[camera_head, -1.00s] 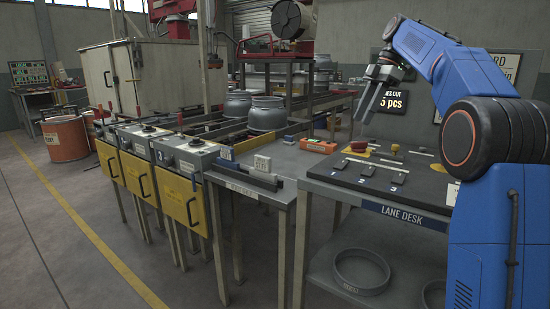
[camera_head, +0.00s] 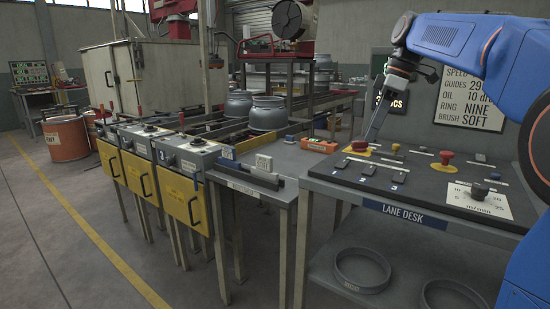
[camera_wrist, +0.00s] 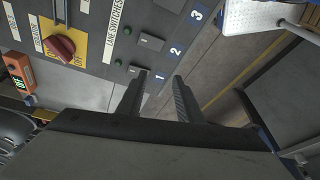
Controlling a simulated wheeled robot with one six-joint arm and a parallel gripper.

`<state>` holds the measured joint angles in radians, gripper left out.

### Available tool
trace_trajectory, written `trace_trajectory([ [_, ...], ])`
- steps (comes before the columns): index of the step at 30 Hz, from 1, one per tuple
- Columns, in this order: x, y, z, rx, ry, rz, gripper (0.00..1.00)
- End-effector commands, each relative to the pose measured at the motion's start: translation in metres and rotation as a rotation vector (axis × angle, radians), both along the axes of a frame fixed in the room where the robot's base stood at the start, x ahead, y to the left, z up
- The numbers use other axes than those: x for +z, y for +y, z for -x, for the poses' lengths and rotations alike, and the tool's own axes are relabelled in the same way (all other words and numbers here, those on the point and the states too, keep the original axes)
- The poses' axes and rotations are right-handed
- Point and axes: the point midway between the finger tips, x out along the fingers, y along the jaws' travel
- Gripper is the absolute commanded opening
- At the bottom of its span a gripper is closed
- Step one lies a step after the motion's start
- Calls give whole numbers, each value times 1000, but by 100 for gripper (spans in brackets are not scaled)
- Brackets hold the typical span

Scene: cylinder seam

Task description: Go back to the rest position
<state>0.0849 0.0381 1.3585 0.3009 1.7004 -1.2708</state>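My blue arm reaches in from the right in the head view. My gripper (camera_head: 372,138) points down above the back left part of the lane desk (camera_head: 340,178), its fingertips appearing near the red knob on a yellow plate. In the wrist view my gripper (camera_wrist: 160,76) has its two dark fingers apart with nothing between them. The desk panel lies beyond the fingers, with switches numbered 1, 2 and 3. The red knob (camera_wrist: 60,47) is at the left there. Whether the fingertips touch the desk is hard to tell, but a gap seems to show.
The desk carries another red knob (camera_head: 446,157) and a black dial (camera_head: 479,192) on a white scale. An orange device (camera_head: 318,145) lies left of the desk. Grey cylinders (camera_head: 268,113) stand on the conveyor behind. A wall board (camera_head: 468,112) hangs behind my arm.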

Motion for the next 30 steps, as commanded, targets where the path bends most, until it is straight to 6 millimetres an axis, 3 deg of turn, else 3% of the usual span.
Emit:
trace_trajectory([
  [1, -5, 1, 16, -49, 0, 7, 33],
  [14, -75, -2, 130, -499, -10, 51, 33],
  [23, -146, -10, 211, -791, -43, 49, 33],
  [30, -214, -17, 273, -1009, -81, 21, 33],
])
